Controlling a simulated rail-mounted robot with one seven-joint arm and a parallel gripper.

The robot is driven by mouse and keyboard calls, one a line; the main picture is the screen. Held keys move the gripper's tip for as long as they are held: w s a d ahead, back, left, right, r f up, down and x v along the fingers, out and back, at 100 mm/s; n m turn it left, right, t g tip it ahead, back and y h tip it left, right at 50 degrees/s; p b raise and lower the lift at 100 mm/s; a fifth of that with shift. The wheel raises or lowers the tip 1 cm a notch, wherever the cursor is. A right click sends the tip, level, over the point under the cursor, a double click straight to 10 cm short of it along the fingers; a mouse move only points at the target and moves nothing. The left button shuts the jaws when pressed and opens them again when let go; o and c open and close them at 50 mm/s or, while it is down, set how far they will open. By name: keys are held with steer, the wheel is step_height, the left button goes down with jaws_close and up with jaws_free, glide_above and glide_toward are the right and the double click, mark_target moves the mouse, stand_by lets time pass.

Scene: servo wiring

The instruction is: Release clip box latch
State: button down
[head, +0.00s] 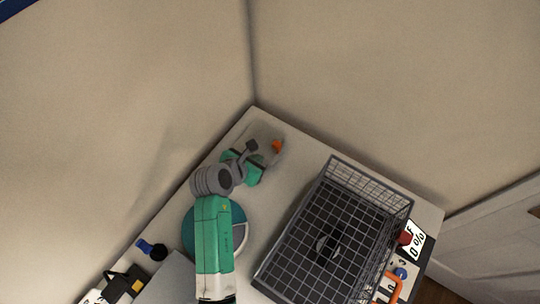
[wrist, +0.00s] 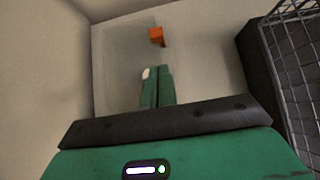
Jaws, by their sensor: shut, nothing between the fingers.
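The orange latch (head: 277,145) stands out near the back corner of the table. It also shows in the wrist view (wrist: 156,35), upper middle, with a darker orange side. A faint, see-through box shape (wrist: 118,65) seems to surround it; its edges are hard to make out. My gripper (wrist: 156,70) is shut and empty, with its two green fingers side by side and pointing toward the latch. The latch appears just beyond the fingertips, with a gap between them in the picture. In the head view my gripper (head: 258,166) is beside the latch, partly hidden by my wrist.
A dark wire basket (head: 330,165) fills the right of the table and rises close to my gripper's right (wrist: 285,75). Walls meet behind the corner. Small items, including a blue-and-black one (head: 151,249), lie at the left edge. A sign (head: 415,240) stands at the right.

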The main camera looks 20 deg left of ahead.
mark_target(275, 149)
steer(key=shift+w, duration=0.1)
steer(key=b+x, duration=0.3)
steer(key=x, duration=0.6)
steer(key=shift+w+f+b, duration=0.1)
steer(key=shift+w+b, duration=0.2)
steer(key=shift+b, duration=0.05)
steer(key=shift+w, duration=0.1)
